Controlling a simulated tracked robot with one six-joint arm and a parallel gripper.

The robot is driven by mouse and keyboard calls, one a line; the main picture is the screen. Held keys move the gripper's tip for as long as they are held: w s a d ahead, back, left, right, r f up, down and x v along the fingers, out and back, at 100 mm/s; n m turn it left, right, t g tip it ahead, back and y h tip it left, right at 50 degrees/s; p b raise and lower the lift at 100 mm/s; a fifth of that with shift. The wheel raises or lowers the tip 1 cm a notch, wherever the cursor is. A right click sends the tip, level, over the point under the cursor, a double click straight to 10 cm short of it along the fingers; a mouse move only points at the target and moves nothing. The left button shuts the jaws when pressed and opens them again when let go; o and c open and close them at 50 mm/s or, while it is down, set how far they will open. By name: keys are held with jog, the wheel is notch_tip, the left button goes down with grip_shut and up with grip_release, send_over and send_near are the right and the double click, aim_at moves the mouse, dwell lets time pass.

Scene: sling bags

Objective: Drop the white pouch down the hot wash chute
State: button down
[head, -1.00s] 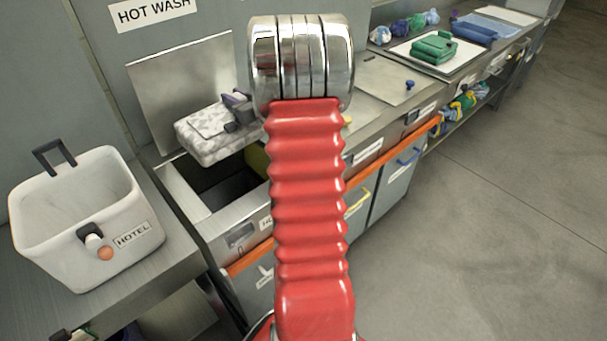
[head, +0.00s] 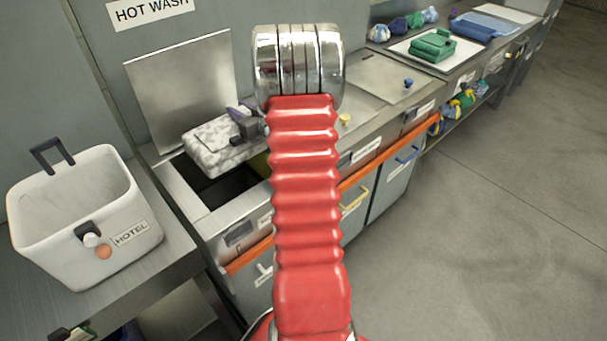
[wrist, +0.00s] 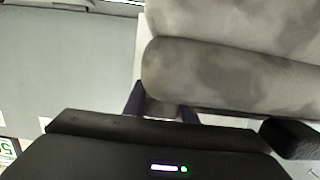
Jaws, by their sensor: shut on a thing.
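The white pouch, mottled with grey (head: 218,150), is held over the open hot wash chute (head: 228,187). Its right end is in my gripper (head: 243,127), which is shut on it. The pouch also fills the upper right of the wrist view (wrist: 230,75), close to the dark fingers (wrist: 160,102). The chute's metal lid (head: 190,85) stands raised behind it, under a HOT WASH sign (head: 150,10). Part of the chute opening is hidden by the pouch and my red arm.
A white bin marked HOTEL (head: 75,215) stands on the counter at left. A closed metal lid (head: 380,80) lies right of the chute. Farther right, a green folded bag (head: 433,46) lies on a white board. The floor at right is clear.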

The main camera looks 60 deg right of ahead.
jog(key=shift+f, duration=0.25)
jog(key=c, duration=1.4)
grip_release()
jog(key=v, duration=1.3)
jog(key=shift+s+a, duration=0.2)
jog(key=shift+s, duration=0.15)
jog(key=shift+w, duration=0.1)
